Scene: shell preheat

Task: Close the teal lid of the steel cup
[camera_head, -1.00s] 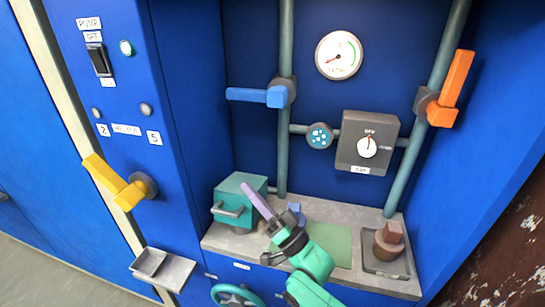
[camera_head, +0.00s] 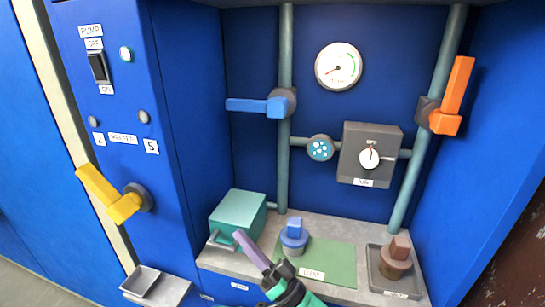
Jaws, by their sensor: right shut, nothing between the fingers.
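The teal lid (camera_head: 238,209) is a box-shaped cover at the left end of the grey shelf, with a bar handle (camera_head: 216,240) low on its front. No steel cup shows clearly under it, and I cannot tell how far the lid stands open. My right gripper (camera_head: 240,237) comes up from the bottom edge. Its lilac fingers are shut and empty, with their tips in front of the lid's right front corner. I cannot tell whether they touch it. My left gripper is not in view.
A blue-handled piece (camera_head: 294,236) stands on a green mat (camera_head: 335,262), right of my gripper. A brown block (camera_head: 397,258) sits in a dark tray (camera_head: 394,284) farther right. Blue (camera_head: 258,105), orange (camera_head: 452,98) and yellow (camera_head: 110,195) levers stick out. A small grey tray (camera_head: 145,281) is lower left.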

